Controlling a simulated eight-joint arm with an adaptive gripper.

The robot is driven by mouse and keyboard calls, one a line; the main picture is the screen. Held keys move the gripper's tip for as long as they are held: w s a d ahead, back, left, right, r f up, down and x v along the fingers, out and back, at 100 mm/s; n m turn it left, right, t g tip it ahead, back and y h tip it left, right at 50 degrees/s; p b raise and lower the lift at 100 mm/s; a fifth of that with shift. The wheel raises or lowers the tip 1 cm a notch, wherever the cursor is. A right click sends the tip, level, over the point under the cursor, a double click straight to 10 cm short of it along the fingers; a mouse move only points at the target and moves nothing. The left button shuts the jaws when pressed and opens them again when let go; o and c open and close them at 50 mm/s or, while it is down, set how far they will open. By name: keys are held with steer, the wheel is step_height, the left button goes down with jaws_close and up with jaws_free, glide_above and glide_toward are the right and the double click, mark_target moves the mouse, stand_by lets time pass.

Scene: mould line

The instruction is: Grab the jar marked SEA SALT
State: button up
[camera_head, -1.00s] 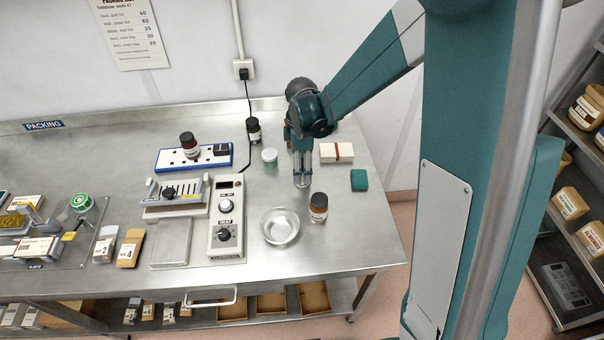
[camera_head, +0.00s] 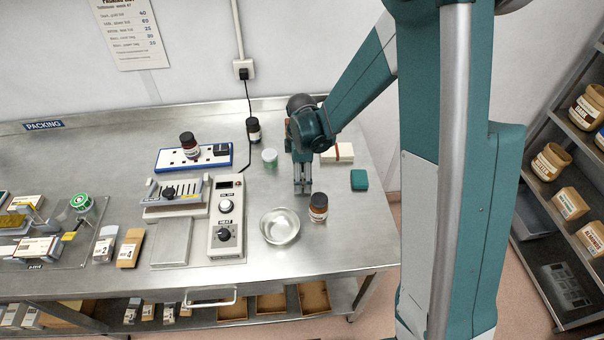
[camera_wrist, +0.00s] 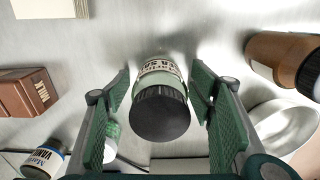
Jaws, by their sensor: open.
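The jar marked SEA SALT (camera_wrist: 162,72) shows in the wrist view, with pale green sides, a cream label and a black lid. It lies between the two fingers of my gripper (camera_wrist: 161,92), its lid toward the camera. The fingers are open, one on each side of the jar, with a visible gap at each side. In the head view my gripper (camera_head: 302,188) points down at the steel table, left of the cream box and above the brown jar. The SEA SALT jar cannot be made out there; my gripper probably covers it.
A brown jar (camera_head: 318,207) and a metal bowl (camera_head: 280,226) stand close to my gripper. A brown box marked MILK (camera_wrist: 27,92) shows in the wrist view.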

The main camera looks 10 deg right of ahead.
steer(key=shift+c, duration=0.4)
steer(key=c, duration=1)
steer(key=shift+r, duration=5)
